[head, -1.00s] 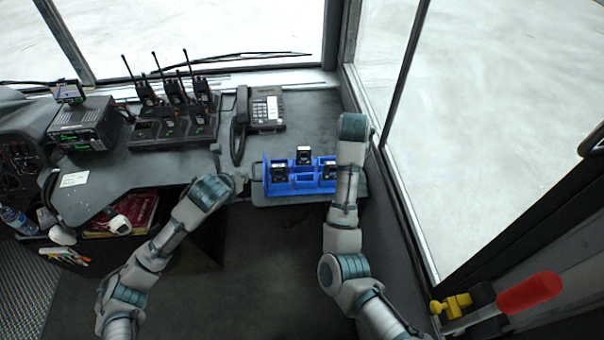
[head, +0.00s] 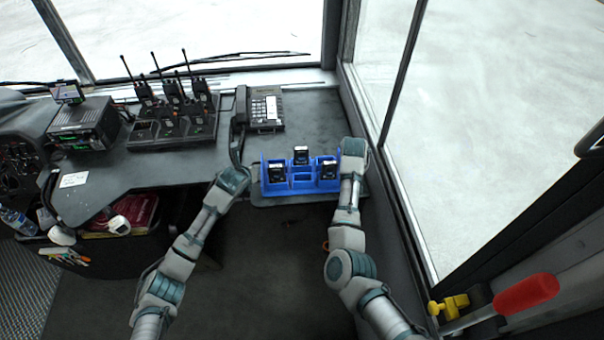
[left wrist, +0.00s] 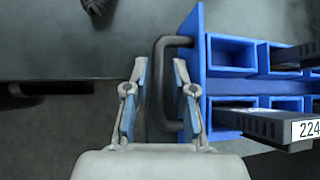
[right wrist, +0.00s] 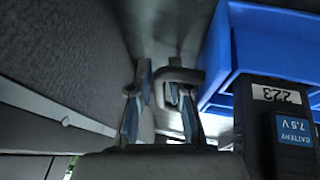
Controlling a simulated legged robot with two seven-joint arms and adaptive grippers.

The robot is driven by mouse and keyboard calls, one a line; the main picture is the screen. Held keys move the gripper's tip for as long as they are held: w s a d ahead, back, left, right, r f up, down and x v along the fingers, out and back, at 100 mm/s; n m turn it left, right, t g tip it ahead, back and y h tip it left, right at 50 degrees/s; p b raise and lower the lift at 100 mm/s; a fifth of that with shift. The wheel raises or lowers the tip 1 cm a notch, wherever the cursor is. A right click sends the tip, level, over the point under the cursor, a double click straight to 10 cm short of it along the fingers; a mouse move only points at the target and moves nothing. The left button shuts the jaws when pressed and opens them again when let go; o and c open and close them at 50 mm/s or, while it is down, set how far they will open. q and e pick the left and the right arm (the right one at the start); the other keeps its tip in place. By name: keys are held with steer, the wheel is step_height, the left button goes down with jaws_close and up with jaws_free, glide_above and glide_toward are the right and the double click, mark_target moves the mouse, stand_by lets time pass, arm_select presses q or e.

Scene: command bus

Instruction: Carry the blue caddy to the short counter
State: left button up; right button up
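The blue caddy (head: 290,186) stands upright on the grey counter (head: 318,122), near its front edge at the right end. It holds several dark, labelled battery packs. In the left wrist view, my left gripper (left wrist: 160,68) is open, with its fingers on either side of the caddy's dark left handle (left wrist: 161,90). In the right wrist view, my right gripper (right wrist: 160,72) is open, with its fingers on either side of the handle (right wrist: 180,75) at the caddy's other end. In the head view, my arms hide most of both grippers. I cannot tell which surface is the short counter.
A desk phone (head: 264,108) stands behind the caddy. A rack of radios (head: 172,125) and a radio set (head: 84,125) stand farther left. The window and side wall lie close to my right arm. A red-handled lever (head: 525,294) is at lower right. Open floor lies before the counter.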

arm_select(q)
steer(key=shift+d, duration=0.25)
arm_select(e)
steer(key=shift+d, duration=0.25)
arm_select(q)
jaws_close()
arm_select(e)
jaws_close()
arm_select(q)
steer(key=shift+a, duration=0.1)
arm_select(e)
steer(key=shift+a, duration=0.1)
arm_select(q)
steer(key=shift+r, duration=0.2)
arm_select(e)
steer(key=shift+a+r, duration=0.1)
steer(key=shift+r, duration=0.1)
